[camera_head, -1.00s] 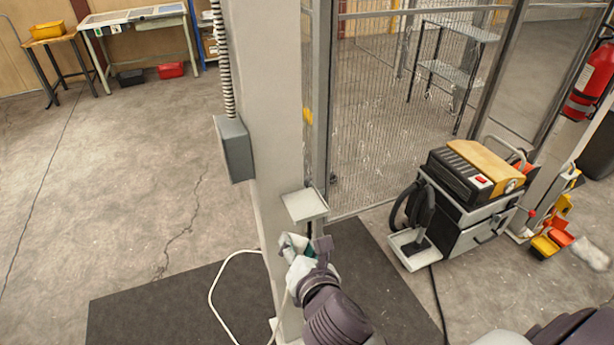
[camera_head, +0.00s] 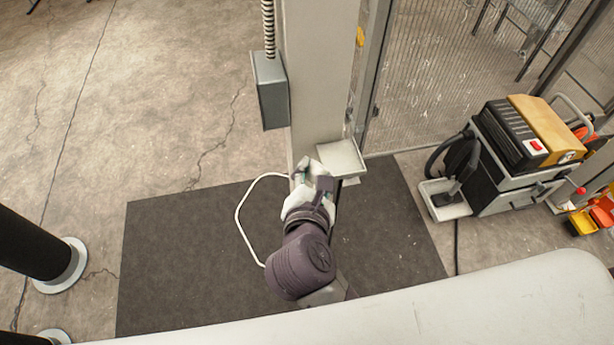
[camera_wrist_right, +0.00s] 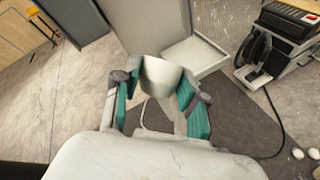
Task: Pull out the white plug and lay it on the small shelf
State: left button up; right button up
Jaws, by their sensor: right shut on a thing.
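My right gripper (camera_head: 309,180) is in front of the grey pillar, just left of the small shelf (camera_head: 344,161). In the right wrist view its teal-padded fingers (camera_wrist_right: 160,98) stand on both sides of the white plug (camera_wrist_right: 162,76) and are shut on it. The plug is mostly hidden by the gripper in the head view. A white cable (camera_head: 240,212) loops from near the gripper down over the mat. The small shelf, a pale tray with a low rim, also shows in the wrist view (camera_wrist_right: 198,56) and looks empty. My left gripper is out of view.
The pillar (camera_head: 318,75) carries a grey box (camera_head: 271,92) on its left side. A dark mat (camera_head: 180,250) lies on the floor. A machine with a yellow top (camera_head: 545,125) stands at the right, near the mesh fence (camera_head: 430,60).

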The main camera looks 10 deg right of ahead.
aim_at(342, 165)
jog(key=shift+w+d+f, duration=0.2)
jog(key=shift+w+d, duration=0.2)
jog(key=shift+d, duration=0.2)
jog(key=shift+w+d+f, duration=0.1)
jog(key=shift+w+d, duration=0.05)
jog(key=shift+d, duration=0.15)
jog(key=shift+w+d+f+b, duration=0.2)
jog(key=shift+w+d+f, duration=0.2)
jog(key=shift+w+d, duration=0.25)
jog(key=shift+w+d+f+b, duration=0.2)
jog(key=shift+w+d+f, duration=0.15)
jog(key=shift+w+d, duration=0.35)
jog(key=shift+w+d+f+b, duration=0.2)
jog(key=shift+w+d+f, duration=0.25)
jog(key=shift+d, duration=0.3)
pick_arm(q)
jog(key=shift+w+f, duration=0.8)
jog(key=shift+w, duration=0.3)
pick_arm(e)
jog(key=shift+w+d+f, duration=0.35)
jog(key=shift+w+d, duration=0.45)
jog(key=shift+w, duration=0.05)
